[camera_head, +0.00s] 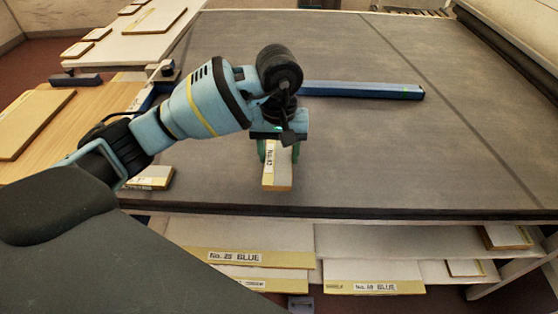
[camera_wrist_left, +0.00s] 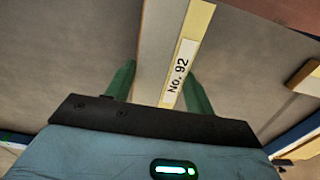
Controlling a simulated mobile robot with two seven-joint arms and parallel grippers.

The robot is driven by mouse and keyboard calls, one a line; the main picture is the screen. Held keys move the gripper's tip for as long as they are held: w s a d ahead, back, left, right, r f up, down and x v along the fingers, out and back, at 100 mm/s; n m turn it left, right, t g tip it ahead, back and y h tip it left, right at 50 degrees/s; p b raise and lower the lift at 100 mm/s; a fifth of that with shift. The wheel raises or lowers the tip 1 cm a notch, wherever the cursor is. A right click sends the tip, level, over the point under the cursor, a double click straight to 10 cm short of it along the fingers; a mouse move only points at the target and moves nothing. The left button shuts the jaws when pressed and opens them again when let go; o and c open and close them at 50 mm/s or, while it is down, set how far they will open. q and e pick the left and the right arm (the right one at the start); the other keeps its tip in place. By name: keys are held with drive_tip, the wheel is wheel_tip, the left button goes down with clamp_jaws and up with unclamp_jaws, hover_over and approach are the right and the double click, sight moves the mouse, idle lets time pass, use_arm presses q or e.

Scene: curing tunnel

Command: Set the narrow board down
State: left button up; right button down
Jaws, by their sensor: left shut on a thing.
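The narrow board (camera_head: 277,180) is pale with a yellowish edge strip and a white label. In the left wrist view the label on the board (camera_wrist_left: 150,45) reads No. 92. My left gripper (camera_head: 278,150) is shut on it, with one green finger on each side; the fingers also show in the wrist view (camera_wrist_left: 160,85). The board is over the near middle part of the wide grey surface (camera_head: 400,150). I cannot tell whether its underside touches that surface. My right gripper is not in view.
A long blue bar (camera_head: 365,90) lies on the grey surface behind my gripper. Labelled boards, such as No. 25 BLUE (camera_head: 280,259), lie on shelves below the front edge. A wooden table (camera_head: 95,120) stands at left. The grey surface to the right is clear.

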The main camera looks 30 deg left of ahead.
sight(279, 156)
use_arm(q)
drive_tip(key=shift+w+f, duration=0.15)
drive_tip(key=shift+f, duration=1.6)
drive_tip(key=shift+f, duration=0.1)
drive_tip(key=shift+f, duration=0.15)
drive_tip(key=o, duration=1)
drive_tip(key=shift+r, duration=0.2)
drive_tip(key=shift+o, duration=0.2)
wheel_tip(279, 156, up, 12)
drive_tip(key=shift+r+p, duration=0.1)
drive_tip(key=shift+p, duration=0.3)
